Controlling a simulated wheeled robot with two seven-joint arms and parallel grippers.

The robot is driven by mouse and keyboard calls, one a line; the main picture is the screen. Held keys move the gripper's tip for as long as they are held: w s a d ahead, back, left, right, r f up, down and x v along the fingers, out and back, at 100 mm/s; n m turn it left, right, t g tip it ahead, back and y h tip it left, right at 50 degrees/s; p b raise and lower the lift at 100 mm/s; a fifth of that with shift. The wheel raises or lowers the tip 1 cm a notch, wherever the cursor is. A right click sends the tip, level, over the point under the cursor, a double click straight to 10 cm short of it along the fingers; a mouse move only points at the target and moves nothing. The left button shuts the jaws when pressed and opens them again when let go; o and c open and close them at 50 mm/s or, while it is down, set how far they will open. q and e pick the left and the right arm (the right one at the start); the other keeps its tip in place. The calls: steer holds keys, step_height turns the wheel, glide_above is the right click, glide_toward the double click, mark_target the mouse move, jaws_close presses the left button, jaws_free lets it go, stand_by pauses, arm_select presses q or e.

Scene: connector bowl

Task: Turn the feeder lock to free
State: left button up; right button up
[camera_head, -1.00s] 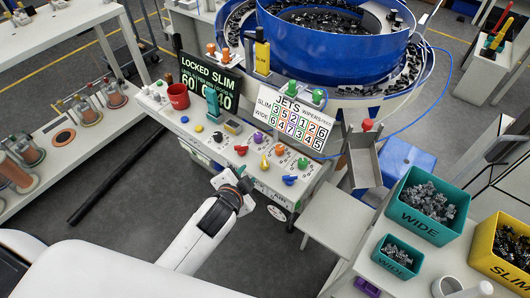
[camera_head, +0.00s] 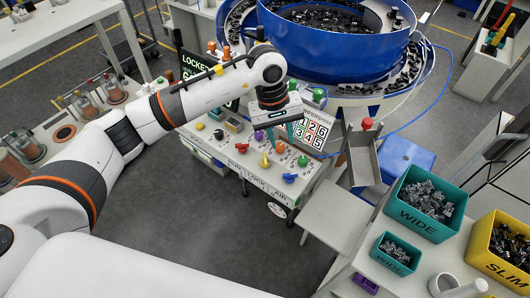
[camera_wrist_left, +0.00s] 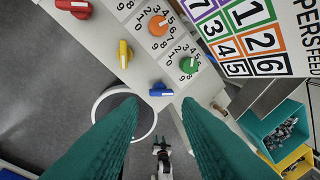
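The control panel (camera_head: 225,150) carries red (camera_head: 241,148), yellow (camera_head: 265,161) and blue (camera_head: 290,178) lever knobs along its front. In the left wrist view the red (camera_wrist_left: 75,8), yellow (camera_wrist_left: 123,55) and blue (camera_wrist_left: 160,89) knobs run diagonally. My left gripper (camera_head: 285,136) hangs over the panel's right part. Its teal fingers (camera_wrist_left: 160,100) are spread and empty, with the blue knob seen between them. It appears apart from the knobs.
Orange (camera_wrist_left: 158,27) and green (camera_wrist_left: 188,65) dials sit behind the lever knobs. The blue bowl feeder (camera_head: 335,50) is behind. A metal chute (camera_head: 363,155) and teal WIDE bin (camera_head: 425,205) are right.

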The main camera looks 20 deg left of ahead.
arm_select(q)
steer(key=r+y, duration=0.1)
steer(key=y, duration=0.1)
glide_above(265, 158)
steer(key=shift+m, duration=0.3)
step_height(265, 158, down, 10)
steer(key=p, duration=0.4)
steer(key=shift+s+f, duration=0.1)
steer(key=shift+f, duration=0.8)
jaws_close()
